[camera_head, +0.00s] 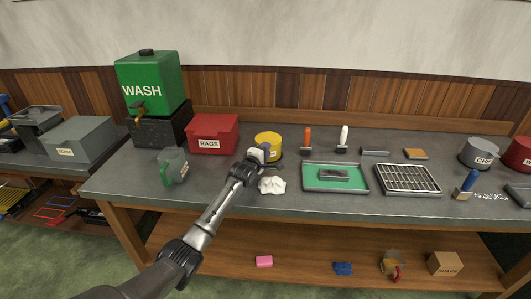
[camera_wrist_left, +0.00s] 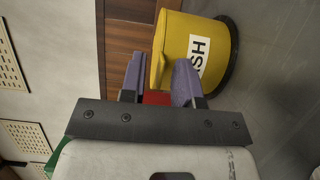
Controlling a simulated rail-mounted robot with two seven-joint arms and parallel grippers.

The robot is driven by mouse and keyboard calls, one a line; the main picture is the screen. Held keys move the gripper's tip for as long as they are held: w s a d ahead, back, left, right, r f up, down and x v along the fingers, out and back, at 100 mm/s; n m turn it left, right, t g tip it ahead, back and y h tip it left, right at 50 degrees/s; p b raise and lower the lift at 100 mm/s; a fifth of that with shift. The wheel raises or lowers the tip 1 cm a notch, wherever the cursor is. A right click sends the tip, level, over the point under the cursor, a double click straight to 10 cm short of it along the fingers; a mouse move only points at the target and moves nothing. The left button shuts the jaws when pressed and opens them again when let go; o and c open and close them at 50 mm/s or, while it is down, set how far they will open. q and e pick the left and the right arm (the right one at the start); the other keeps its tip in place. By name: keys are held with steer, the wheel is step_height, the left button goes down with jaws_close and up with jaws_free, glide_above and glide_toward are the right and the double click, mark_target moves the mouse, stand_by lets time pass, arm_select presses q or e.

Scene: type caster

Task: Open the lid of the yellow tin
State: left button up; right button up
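The yellow tin (camera_head: 268,139) stands on the workbench, partly hidden behind my left gripper (camera_head: 259,153). Its lid looks closed. In the left wrist view the tin (camera_wrist_left: 222,48) appears turned on its side, with a white label and a dark base. My left gripper (camera_wrist_left: 160,68) has its two purple-grey fingers apart at the tin's lid edge, which shows between and just beyond the fingertips. I cannot tell whether either finger touches it. My right gripper is in neither view.
A red RAGS bin (camera_head: 213,133) and the green WASH tank (camera_head: 150,84) stand to the left. A green-lined tray (camera_head: 316,186) and a grille tray (camera_head: 407,179) lie to the right.

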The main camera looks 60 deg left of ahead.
arm_select(q)
steer(key=shift+c, duration=0.3)
jaws_close()
stand_by(0.5)
